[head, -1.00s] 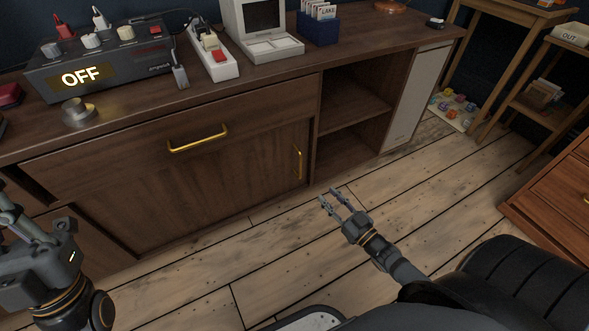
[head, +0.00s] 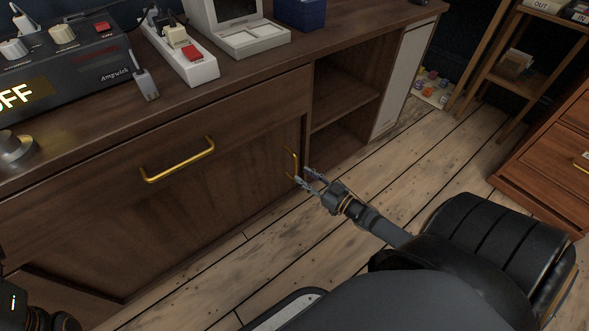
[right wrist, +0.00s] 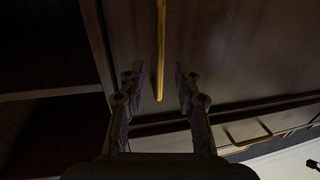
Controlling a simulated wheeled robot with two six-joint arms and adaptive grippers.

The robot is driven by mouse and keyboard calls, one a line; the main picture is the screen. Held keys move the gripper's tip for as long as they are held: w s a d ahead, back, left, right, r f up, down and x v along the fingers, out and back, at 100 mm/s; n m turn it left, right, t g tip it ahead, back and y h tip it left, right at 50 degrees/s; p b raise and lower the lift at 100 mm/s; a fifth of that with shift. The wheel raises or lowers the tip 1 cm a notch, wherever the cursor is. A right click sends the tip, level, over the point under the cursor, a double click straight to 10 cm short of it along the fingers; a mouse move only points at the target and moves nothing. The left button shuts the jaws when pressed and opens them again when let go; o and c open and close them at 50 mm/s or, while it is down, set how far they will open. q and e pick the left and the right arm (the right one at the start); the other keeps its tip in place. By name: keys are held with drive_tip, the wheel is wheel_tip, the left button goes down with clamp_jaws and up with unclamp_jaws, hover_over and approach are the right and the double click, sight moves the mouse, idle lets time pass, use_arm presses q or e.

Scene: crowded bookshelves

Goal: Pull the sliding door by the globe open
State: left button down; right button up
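The sliding door (head: 215,208) is a dark brown wood panel in the low cabinet, with an upright brass handle (head: 290,162) near its right edge. No globe shows in these frames. My right gripper (head: 306,177) is at the lower end of this handle in the head view. In the right wrist view, the gripper (right wrist: 155,78) is open, with the brass handle (right wrist: 161,50) between its two fingers and a gap on each side. My left gripper is only partly in view at the lower left corner, with its fingers out of frame.
Right of the door are open shelf compartments (head: 345,95) and a white panel (head: 403,80). A drawer with a horizontal brass handle (head: 178,160) is above the door. A control box (head: 70,65) and a power strip (head: 180,55) stand on top. Wood floor (head: 400,180) is clear in front.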

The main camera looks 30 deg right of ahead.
sight(295, 170)
drive_tip(key=b+x, duration=0.1)
drive_tip(key=x, duration=0.3)
drive_tip(key=shift+w+f+b, duration=0.1)
drive_tip(key=shift+b, duration=0.25)
drive_tip(key=shift+w+a, duration=0.1)
drive_tip(key=shift+w, duration=0.2)
clamp_jaws()
